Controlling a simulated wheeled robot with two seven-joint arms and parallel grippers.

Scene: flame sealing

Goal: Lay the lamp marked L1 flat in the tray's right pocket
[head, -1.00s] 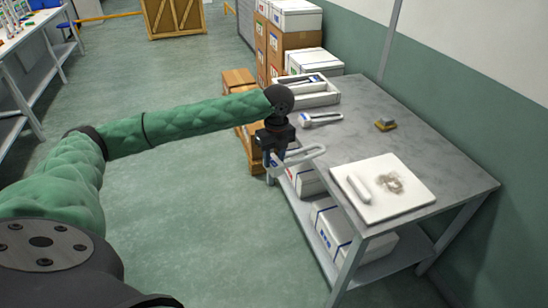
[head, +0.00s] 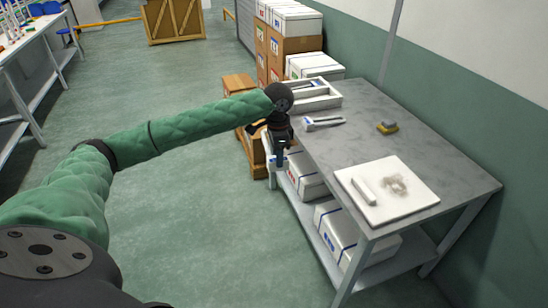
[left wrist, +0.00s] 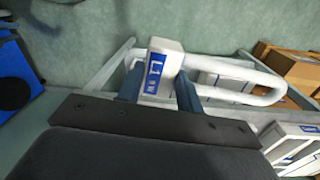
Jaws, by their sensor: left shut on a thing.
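The lamp marked L1 (left wrist: 165,62) has a white base with a blue label and a long white U-shaped tube. My left gripper (left wrist: 158,88) is shut on its base, with the tube pointing right in the left wrist view. In the head view my left gripper (head: 282,156) hangs off the table's left edge, on the near side of the tray, and the lamp is mostly hidden there. The white tray (head: 322,103) stands at the table's far end, partly hidden by my wrist. Its pocket contents are hard to make out. My right gripper is not in view.
Another lamp (head: 323,124) lies on the grey table (head: 360,140) near the tray. A yellow-grey block (head: 387,128) lies to the right. A white board (head: 405,203) with a white bar and a grey smudge lies in front. Boxes (head: 297,45) stand behind.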

